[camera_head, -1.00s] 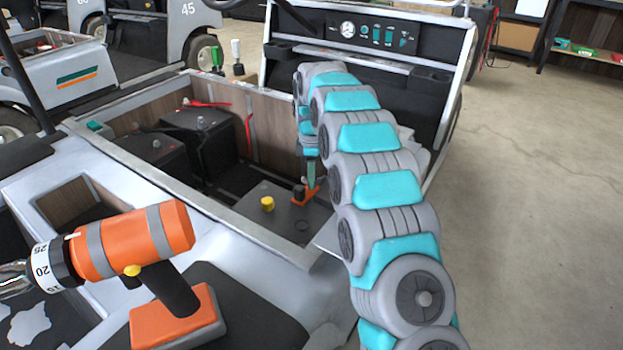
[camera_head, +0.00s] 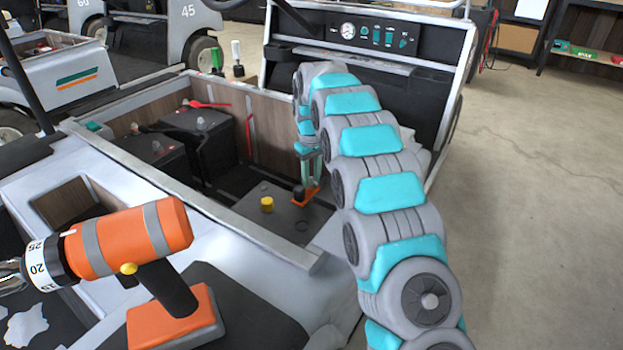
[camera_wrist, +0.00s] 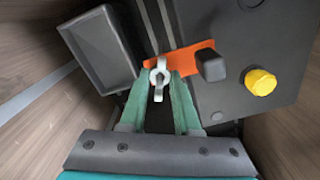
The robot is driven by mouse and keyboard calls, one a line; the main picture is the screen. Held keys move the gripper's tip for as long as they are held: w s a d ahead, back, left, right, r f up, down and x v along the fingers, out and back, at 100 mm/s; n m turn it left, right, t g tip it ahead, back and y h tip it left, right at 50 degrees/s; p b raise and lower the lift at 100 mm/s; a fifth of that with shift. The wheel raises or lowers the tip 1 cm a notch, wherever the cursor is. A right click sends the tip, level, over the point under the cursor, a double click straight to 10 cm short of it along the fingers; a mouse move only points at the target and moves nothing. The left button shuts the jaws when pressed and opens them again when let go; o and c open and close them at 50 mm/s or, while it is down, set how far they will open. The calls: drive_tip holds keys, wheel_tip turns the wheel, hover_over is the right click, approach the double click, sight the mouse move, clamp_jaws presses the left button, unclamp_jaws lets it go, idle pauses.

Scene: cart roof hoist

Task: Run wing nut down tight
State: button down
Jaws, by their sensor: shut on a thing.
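In the wrist view, the pale metal wing nut (camera_wrist: 160,76) sits at the left part of an orange bracket (camera_wrist: 190,57). The green fingers of my gripper (camera_wrist: 159,80) come up from below, one on each side of the nut, and are shut on it. One wing points down between the fingers. In the head view, my gripper (camera_head: 311,186) reaches down into the cart's bay at the orange bracket (camera_head: 303,197); the wing nut is hidden there. How tight the nut sits cannot be seen.
A black post (camera_wrist: 212,66) stands on the bracket, right of the nut. A yellow cap (camera_wrist: 260,82) sits on the dark box farther right. An open grey tray (camera_wrist: 100,48) is at left. The bay's light rim (camera_head: 200,200) and an orange drill (camera_head: 130,245) lie nearer.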

drive_tip(key=m, duration=0.5)
drive_tip(key=shift+r+m, duration=0.2)
drive_tip(key=shift+m, duration=0.1)
drive_tip(key=m, duration=1.5)
drive_tip(key=shift+w, duration=0.1)
drive_tip(key=m, duration=0.5)
drive_tip(key=shift+m, duration=0.4)
drive_tip(key=m, duration=0.5)
drive_tip(key=shift+a+b, duration=0.1)
drive_tip(key=shift+b, duration=0.2)
drive_tip(key=m+b, duration=0.1)
drive_tip(key=m, duration=0.4)
drive_tip(key=shift+f, duration=0.1)
drive_tip(key=shift+m+b, duration=0.6)
drive_tip(key=shift+m, duration=0.1)
drive_tip(key=shift+m+b, duration=1.05)
drive_tip(key=shift+m, duration=0.05)
